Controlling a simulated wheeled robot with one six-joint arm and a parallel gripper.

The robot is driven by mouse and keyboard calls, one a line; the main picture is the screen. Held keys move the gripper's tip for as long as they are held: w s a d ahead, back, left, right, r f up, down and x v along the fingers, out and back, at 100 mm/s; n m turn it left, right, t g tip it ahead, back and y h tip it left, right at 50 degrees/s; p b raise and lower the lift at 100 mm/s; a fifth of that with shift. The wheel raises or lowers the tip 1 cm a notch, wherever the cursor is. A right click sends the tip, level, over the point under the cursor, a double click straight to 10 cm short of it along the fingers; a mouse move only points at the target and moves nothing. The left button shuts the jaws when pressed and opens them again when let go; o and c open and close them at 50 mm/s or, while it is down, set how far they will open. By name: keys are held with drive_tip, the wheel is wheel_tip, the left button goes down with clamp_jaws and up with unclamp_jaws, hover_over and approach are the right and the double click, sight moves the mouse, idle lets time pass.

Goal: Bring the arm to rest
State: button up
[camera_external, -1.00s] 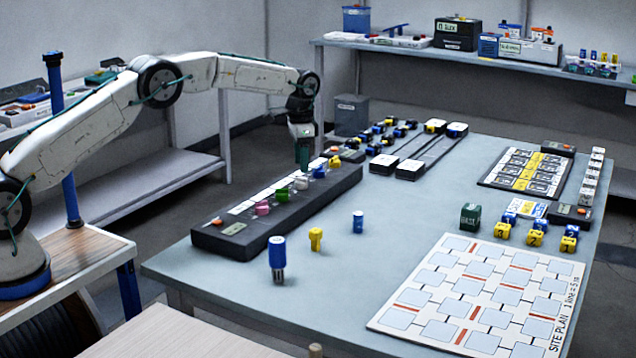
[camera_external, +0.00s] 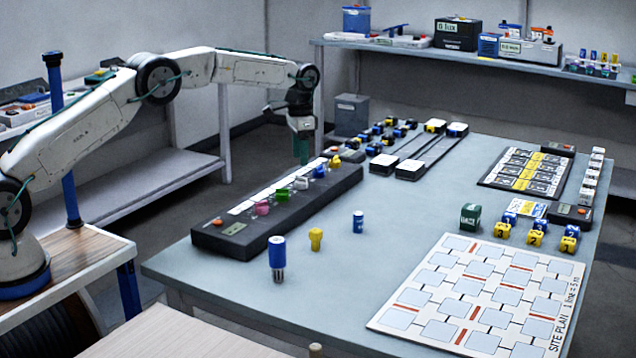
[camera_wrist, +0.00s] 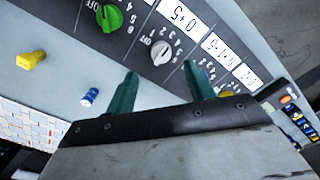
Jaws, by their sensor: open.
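My arm (camera_external: 105,115) reaches from the left, bent at its joints, over the far side of the table. My gripper (camera_external: 301,155) points down above the dark control panel (camera_external: 222,246). In the wrist view my gripper (camera_wrist: 160,85) shows two green fingers set apart with nothing held between them. The panel's grey knob (camera_wrist: 161,52) and green knob (camera_wrist: 109,18) appear beyond the fingertips. The external view shows a row of coloured knobs, including a pink knob (camera_external: 262,207) and a blue knob (camera_external: 319,171). Whether a finger touches the panel I cannot tell.
A blue-topped cylinder (camera_external: 277,258), a yellow piece (camera_external: 315,239) and a small blue cylinder (camera_external: 358,222) stand on the table before the panel. A site plan board (camera_external: 400,345) lies at front right. Numbered cubes and a green cube (camera_external: 470,217) stand behind it.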

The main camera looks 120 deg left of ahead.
drive_tip(key=d+f, duration=0.2)
drive_tip(key=f, duration=0.1)
drive_tip(key=shift+s+h, duration=0.35)
drive_tip(key=shift+h, duration=0.05)
drive_tip(key=shift+d+n, duration=0.4)
drive_tip(key=shift+d, duration=0.65)
drive_tip(key=w+d+r+m, duration=0.1)
drive_tip(key=w+d+r, duration=0.4)
drive_tip(key=d, duration=0.9)
drive_tip(key=w+d+r+m+g, duration=0.15)
drive_tip(key=d+r, duration=0.45)
drive_tip(key=d, duration=0.7)
drive_tip(key=w+d+r, duration=0.4)
drive_tip(key=d+r, duration=0.2)
drive_tip(key=d, duration=0.8)
drive_tip(key=s+d+r+m+t, duration=0.1)
drive_tip(key=s+d, duration=0.4)
drive_tip(key=d, duration=0.6)
drive_tip(key=s+d+m+t, duration=0.1)
drive_tip(key=s+d+m, duration=0.3)
drive_tip(key=d, duration=0.7)
drive_tip(key=s+d+r+m+t, duration=0.1)
drive_tip(key=s+d+m, duration=0.2)
drive_tip(key=s+d, duration=0.4)
drive_tip(key=shift+s+d+r+y, duration=0.35)
drive_tip(key=shift+s+d+y, duration=0.05)
drive_tip(key=shift+d, duration=1.5)
